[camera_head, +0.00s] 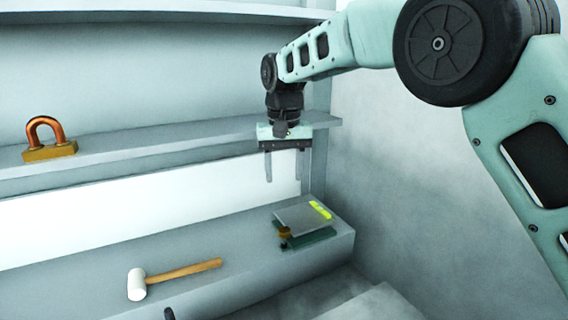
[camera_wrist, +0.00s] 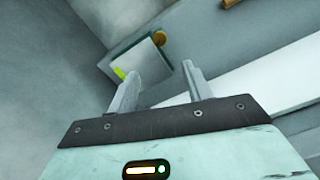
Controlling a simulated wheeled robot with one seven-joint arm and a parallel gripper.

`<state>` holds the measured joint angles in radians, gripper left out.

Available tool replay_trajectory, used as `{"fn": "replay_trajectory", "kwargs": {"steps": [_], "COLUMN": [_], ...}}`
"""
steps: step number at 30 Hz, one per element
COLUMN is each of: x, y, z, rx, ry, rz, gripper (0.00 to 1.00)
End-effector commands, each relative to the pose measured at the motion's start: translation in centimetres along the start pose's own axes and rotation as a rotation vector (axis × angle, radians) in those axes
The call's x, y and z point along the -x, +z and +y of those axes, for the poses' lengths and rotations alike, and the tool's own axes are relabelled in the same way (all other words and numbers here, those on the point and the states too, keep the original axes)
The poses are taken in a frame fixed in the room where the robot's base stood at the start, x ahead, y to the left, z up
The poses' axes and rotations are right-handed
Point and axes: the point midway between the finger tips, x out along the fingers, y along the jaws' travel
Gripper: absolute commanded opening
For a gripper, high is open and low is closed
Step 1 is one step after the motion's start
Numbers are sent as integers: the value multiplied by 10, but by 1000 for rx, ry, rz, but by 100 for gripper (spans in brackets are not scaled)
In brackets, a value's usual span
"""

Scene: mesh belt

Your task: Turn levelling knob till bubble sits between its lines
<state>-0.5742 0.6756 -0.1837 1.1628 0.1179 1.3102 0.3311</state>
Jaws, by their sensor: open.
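The levelling device is a grey plate (camera_head: 300,217) on a dark green base (camera_head: 312,238), at the right end of the lower ledge. A yellow-green vial (camera_head: 320,210) lies along its right side; its bubble and lines are too small to make out. A brass knob (camera_head: 285,232) sits at the plate's left front corner. My gripper (camera_head: 282,179) is open and empty, pointing down above the device and apart from it. In the wrist view the knob (camera_wrist: 160,39) shows beyond my fingertips (camera_wrist: 163,64), and the vial (camera_wrist: 120,73) is partly beside the left finger.
A white-headed mallet (camera_head: 180,276) lies on the ledge (camera_head: 235,275) left of the device. A copper-coloured shackle on a brass block (camera_head: 48,150) stands on the shelf above. That shelf's edge (camera_head: 180,147) runs close behind my gripper. A wall (camera_head: 400,190) closes the right side.

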Motion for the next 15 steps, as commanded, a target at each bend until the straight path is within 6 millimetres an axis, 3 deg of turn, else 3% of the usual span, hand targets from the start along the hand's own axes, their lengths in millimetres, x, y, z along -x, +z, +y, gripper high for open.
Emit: {"fn": "replay_trajectory", "kwargs": {"steps": [6, 15], "x": [24, 29], "y": [-1, 0], "z": [0, 0], "rx": [-1, -1], "ry": [-1, 0], "rz": [2, -1], "gripper": [50, 50]}}
